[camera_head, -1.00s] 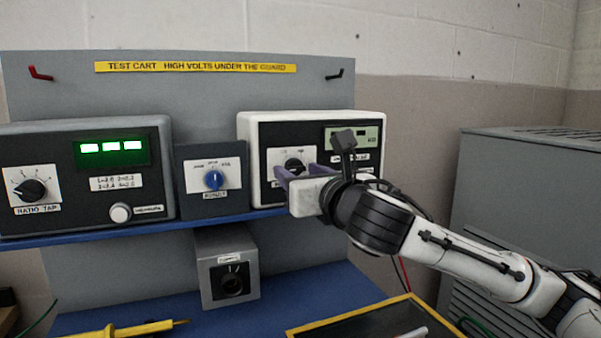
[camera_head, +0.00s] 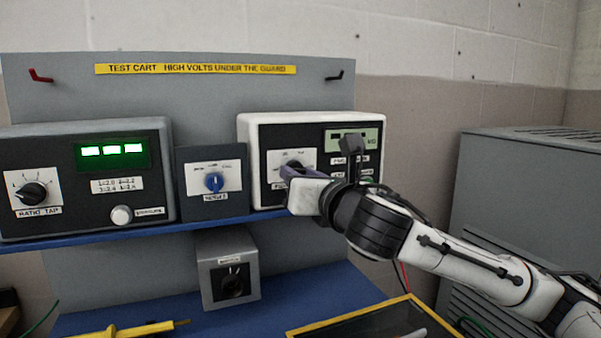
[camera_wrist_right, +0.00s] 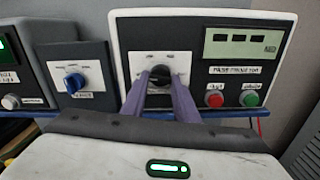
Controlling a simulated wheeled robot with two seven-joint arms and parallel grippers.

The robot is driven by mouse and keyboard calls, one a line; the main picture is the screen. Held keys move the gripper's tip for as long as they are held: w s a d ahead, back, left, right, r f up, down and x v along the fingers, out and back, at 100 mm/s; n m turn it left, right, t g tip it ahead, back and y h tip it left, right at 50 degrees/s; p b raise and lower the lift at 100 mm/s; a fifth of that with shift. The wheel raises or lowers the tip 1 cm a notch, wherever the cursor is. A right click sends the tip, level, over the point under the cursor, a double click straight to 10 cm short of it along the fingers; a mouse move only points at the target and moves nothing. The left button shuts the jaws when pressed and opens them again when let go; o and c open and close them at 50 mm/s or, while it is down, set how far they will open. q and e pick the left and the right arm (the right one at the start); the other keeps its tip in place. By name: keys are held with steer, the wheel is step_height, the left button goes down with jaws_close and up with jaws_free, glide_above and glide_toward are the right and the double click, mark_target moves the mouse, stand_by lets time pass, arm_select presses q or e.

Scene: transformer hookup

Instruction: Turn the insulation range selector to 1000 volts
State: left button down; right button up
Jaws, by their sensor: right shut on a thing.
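The insulation tester is a white-edged box with a black face (camera_head: 262,138) on the shelf's right part. Its range selector, a black knob (camera_wrist_right: 160,75) on a white dial plate (camera_wrist_right: 182,62), shows between my right gripper's purple fingers in the right wrist view. My right gripper (camera_head: 283,172) reaches it from the front right and is shut on the knob; it also shows in the right wrist view (camera_wrist_right: 160,82). The fingers hide the knob's sides, and the dial lettering is too small to read. My left gripper is not in view.
Left of the tester stand a small box with a blue knob (camera_head: 214,182) and a ratio meter (camera_head: 75,205) with a green display. A red and a green button (camera_wrist_right: 249,99) sit right of the selector. A grey box (camera_head: 228,265) stands below the shelf.

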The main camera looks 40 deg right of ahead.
steer(key=m+p, duration=0.2)
steer(key=m, duration=0.7)
steer(key=m+p, duration=0.3)
steer(key=m, duration=0.6)
steer(key=m+p, duration=0.2)
steer(key=m, duration=0.8)
steer(key=shift+r+p, duration=0.35)
steer(key=m, duration=0.2)
steer(key=shift+m, duration=2.1)
